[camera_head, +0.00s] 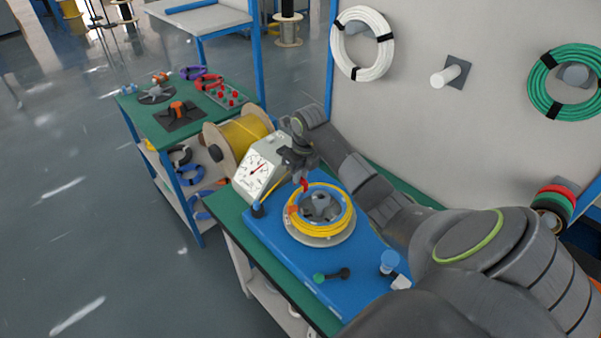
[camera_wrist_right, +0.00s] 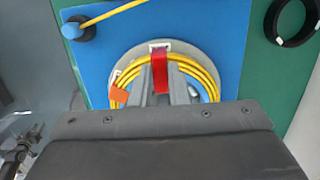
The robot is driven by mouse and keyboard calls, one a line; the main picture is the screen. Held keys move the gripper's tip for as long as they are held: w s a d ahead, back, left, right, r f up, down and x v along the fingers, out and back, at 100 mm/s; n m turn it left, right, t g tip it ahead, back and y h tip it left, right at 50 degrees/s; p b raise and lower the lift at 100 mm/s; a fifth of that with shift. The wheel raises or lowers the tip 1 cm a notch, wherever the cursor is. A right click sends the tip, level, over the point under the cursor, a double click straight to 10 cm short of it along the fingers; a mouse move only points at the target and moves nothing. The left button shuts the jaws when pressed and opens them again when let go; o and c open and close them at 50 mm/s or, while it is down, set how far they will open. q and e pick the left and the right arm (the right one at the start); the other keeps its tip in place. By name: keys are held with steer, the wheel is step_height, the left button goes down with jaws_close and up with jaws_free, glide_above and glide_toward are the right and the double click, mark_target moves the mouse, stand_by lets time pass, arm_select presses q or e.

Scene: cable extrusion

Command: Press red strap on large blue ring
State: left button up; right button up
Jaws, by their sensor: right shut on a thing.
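My right gripper (camera_head: 304,178) is shut on a red strap (camera_wrist_right: 160,70), also visible in the head view (camera_head: 304,186). It is at the far-left edge of a yellow cable coil (camera_head: 291,222). In the right wrist view the strap lies across the coil (camera_wrist_right: 206,78) near a white piece; I cannot tell whether it touches. The coil is around a grey hub (camera_head: 321,205) on a round disc. My left gripper is not in view.
A white dial gauge (camera_head: 258,170) and a yellow cable spool (camera_head: 240,133) stand behind the coil. A blue-capped post (camera_head: 389,262) and a green-ended lever (camera_head: 332,275) are on the blue plate (camera_head: 285,258). An orange tag (camera_wrist_right: 119,94) sits on the coil. White and green coils hang on the wall.

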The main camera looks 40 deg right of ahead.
mark_target(300, 185)
steer(key=shift+f+b, duration=0.65)
steer(key=shift+f, duration=0.25)
steer(key=shift+f+b, duration=0.45)
steer(key=shift+f, duration=0.05)
steer(key=shift+s+f+b, duration=0.15)
steer(key=shift+f+b, duration=0.05)
steer(key=shift+b, duration=0.2)
stand_by(1.6)
steer(key=o, duration=0.8)
steer(key=shift+o, duration=0.3)
steer(key=shift+r+p, duration=0.35)
steer(key=shift+r, duration=0.15)
steer(key=shift+r+p, duration=2.25)
steer(key=shift+r, duration=1.4)
